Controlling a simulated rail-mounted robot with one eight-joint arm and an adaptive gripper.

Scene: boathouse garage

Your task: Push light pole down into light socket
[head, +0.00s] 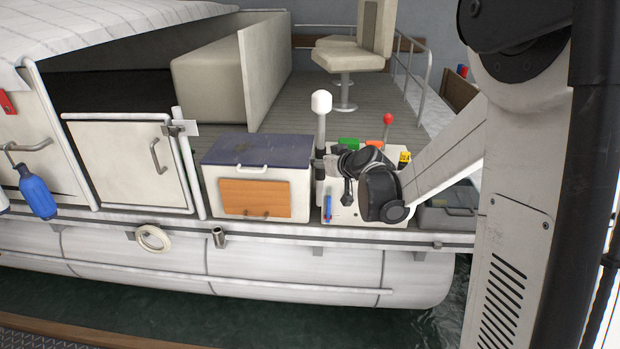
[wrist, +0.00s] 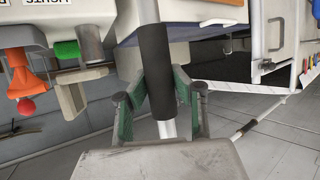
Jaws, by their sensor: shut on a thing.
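The light pole (head: 320,128) is a thin, pale, roughly upright pole with a white rounded lamp on top, in front of the control console in the head view. In the wrist view the pole (wrist: 149,10) has a black sleeve (wrist: 155,65). My gripper (head: 328,165) is shut on the pole at this sleeve; its green-padded fingers (wrist: 162,98) lie on both sides in the wrist view. The pole's lower end runs down by the deck edge. I cannot make out the light socket or whether the pole's end is inside it.
The white console (head: 340,208) has a red-knobbed lever (head: 387,119) and green and orange parts beside the pole. A cooler box (head: 257,187) with a dark lid stands close left. A grey case (head: 448,214) lies right.

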